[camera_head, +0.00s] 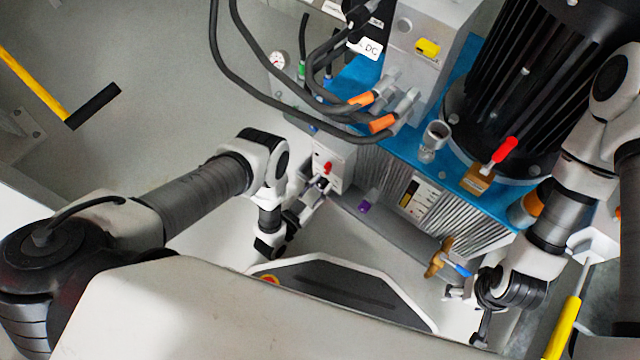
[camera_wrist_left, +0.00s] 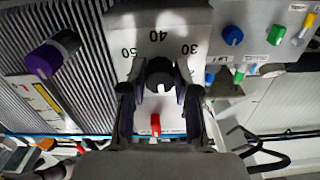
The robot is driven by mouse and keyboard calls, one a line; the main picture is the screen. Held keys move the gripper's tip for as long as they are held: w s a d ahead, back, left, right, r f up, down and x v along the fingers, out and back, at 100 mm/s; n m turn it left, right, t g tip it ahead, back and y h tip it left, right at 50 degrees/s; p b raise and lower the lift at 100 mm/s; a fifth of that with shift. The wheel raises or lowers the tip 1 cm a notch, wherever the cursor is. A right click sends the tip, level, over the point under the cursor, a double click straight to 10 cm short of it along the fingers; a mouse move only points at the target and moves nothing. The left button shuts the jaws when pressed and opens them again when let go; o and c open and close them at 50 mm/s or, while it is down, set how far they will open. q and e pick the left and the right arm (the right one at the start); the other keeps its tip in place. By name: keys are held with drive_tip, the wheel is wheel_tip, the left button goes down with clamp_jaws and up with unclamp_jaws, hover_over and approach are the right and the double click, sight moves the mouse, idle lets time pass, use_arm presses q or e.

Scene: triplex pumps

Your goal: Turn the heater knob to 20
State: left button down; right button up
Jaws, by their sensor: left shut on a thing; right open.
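The heater knob (camera_wrist_left: 160,72) is a round black knob on a white panel (camera_wrist_left: 187,20) in the left wrist view. The numbers 30, 40 and 50 show around it; no 20 is visible there. My left gripper (camera_wrist_left: 160,92) is shut on the knob, one finger on each side. A small red part (camera_wrist_left: 155,124) shows just below the knob between the fingers. In the head view, my left gripper (camera_head: 318,188) is at the white heater box (camera_head: 332,158), and the knob is mostly hidden.
A purple knob (camera_wrist_left: 42,60) is left of my left gripper in the left wrist view. Blue (camera_wrist_left: 232,36) and green (camera_wrist_left: 277,34) fittings are to the right. Black hoses (camera_head: 240,75) hang above the heater box in the head view. Open floor (camera_head: 150,150) lies to the left.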

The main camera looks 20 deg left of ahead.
use_arm(q)
drive_tip(key=n, duration=0.5)
drive_tip(key=shift+w+p, duration=0.1)
drive_tip(key=shift+p, duration=0.25)
drive_tip(key=n, duration=0.5)
drive_tip(key=shift+n, duration=0.3)
drive_tip(key=c, duration=0.8)
unclamp_jaws()
drive_tip(key=shift+c, duration=0.2)
